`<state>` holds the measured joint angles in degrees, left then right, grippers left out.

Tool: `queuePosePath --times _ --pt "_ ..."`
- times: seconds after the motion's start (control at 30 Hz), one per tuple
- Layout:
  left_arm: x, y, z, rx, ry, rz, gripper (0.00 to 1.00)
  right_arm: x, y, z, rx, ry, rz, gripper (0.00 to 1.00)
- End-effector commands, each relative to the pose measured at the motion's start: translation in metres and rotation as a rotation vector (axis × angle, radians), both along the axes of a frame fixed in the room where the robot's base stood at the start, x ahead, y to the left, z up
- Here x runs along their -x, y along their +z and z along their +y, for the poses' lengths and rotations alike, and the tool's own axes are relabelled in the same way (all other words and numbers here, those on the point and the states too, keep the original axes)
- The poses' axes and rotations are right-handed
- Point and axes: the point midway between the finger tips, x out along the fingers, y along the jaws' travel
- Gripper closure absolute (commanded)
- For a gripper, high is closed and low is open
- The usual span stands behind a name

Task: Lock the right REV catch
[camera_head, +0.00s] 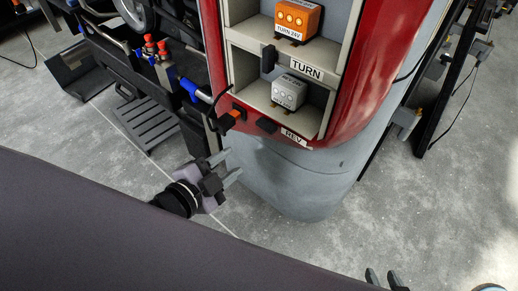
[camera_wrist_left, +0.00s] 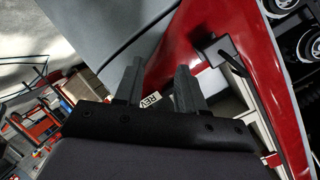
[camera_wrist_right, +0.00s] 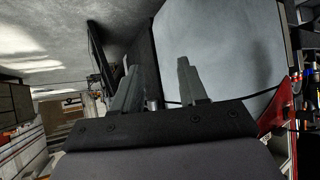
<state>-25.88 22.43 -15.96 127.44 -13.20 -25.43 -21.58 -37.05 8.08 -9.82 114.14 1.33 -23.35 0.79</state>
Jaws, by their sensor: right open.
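The REV label (camera_head: 293,138) sits on the red rail under the lower bay, and it shows between my left fingers in the left wrist view (camera_wrist_left: 150,100). A grey lamp unit (camera_head: 288,91) stands in that bay. A dark catch-like piece (camera_head: 266,126) is left of the label, and an orange-and-black piece (camera_head: 229,121) is further left. I cannot tell which is the right REV catch or its state. My left gripper (camera_head: 229,167) is open and empty, below and left of the rail. My right gripper (camera_head: 387,279) is open and empty at the bottom edge.
An orange TURN 24V unit (camera_head: 297,18) sits in the upper bay above the TURN label (camera_head: 307,69). The grey rounded coach panel (camera_head: 290,180) is below the rail. A black step frame (camera_head: 150,118) stands left.

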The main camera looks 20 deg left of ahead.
Motion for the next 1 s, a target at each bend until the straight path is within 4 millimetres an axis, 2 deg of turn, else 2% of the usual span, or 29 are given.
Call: queuePosePath --times 0.03,0.3,0.47,0.67,1.0 --pt "-0.005 -0.005 -0.003 -0.083 -0.041 -0.072 0.61 -0.001 -0.026 0.002 -0.003 0.004 0.001 0.57" --pt "-0.009 0.028 -0.017 -0.467 -0.17 -0.38 0.61 -0.003 -0.075 0.005 -0.011 0.011 0.008 0.57" --pt "-0.006 0.041 -0.021 -0.582 -0.193 -0.474 0.61 -0.006 -0.081 0.005 -0.013 0.013 -0.001 0.57" --pt "-0.009 0.047 -0.024 -0.612 -0.197 -0.497 0.61 -0.007 -0.08 0.005 -0.015 0.013 -0.001 0.57" --pt "-0.042 0.048 -0.036 -0.608 -0.196 -0.497 0.61 -0.007 -0.077 0.006 -0.016 0.012 -0.003 0.57"
